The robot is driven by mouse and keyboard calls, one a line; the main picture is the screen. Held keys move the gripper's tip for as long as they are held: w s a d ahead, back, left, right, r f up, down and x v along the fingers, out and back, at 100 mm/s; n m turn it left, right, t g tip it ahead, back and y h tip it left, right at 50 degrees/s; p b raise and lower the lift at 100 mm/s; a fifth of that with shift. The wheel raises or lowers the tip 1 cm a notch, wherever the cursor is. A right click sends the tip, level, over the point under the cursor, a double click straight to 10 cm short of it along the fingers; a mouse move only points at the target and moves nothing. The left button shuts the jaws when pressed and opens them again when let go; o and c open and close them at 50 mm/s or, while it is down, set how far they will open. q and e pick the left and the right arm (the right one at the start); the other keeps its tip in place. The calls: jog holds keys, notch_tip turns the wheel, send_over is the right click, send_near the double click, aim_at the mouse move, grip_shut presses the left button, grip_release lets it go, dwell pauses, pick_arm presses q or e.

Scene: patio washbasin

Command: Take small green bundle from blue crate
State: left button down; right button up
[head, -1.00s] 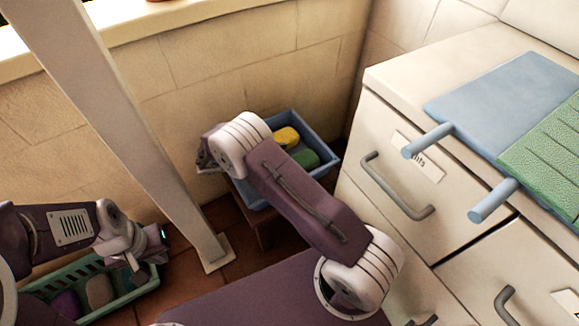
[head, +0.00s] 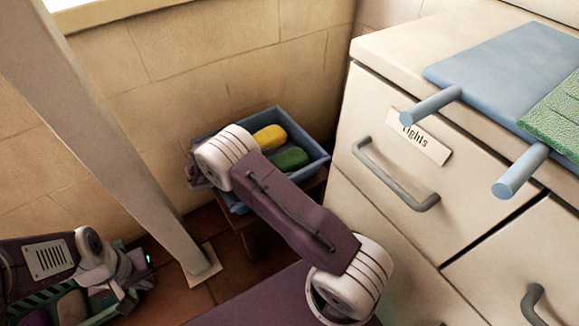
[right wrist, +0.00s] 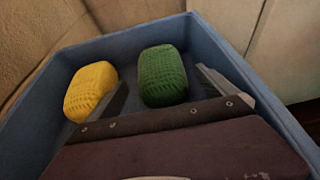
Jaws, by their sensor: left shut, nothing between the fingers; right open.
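The small green bundle (head: 291,160) lies in the blue crate (head: 315,168), beside a yellow bundle (head: 269,138). In the right wrist view the green bundle (right wrist: 163,76) has a knitted-looking surface and sits near the crate's far wall (right wrist: 130,42); the yellow one (right wrist: 90,90) is to its left. My right gripper (right wrist: 162,80) is open and empty, its fingers pointing into the crate, one to each side of the green bundle in the picture. My right forearm hides part of the crate in the head view. My left gripper (head: 140,275) is shut and empty at lower left.
A green basket (head: 100,318) with bundles sits below my left gripper. A slanted post (head: 110,140) stands between my arms. The crate rests on a low brown stand (head: 245,228) against the wall. A cabinet (head: 365,120) with drawer handles and overhanging blue rods stands to the right.

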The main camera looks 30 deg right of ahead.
aim_at(290, 162)
jog(key=shift+d+f, duration=0.15)
jog(key=b+x, duration=0.4)
jog(key=shift+d+f, duration=0.3)
jog(key=shift+d, duration=0.15)
jog(key=shift+r, duration=0.15)
jog(key=c, duration=1.5)
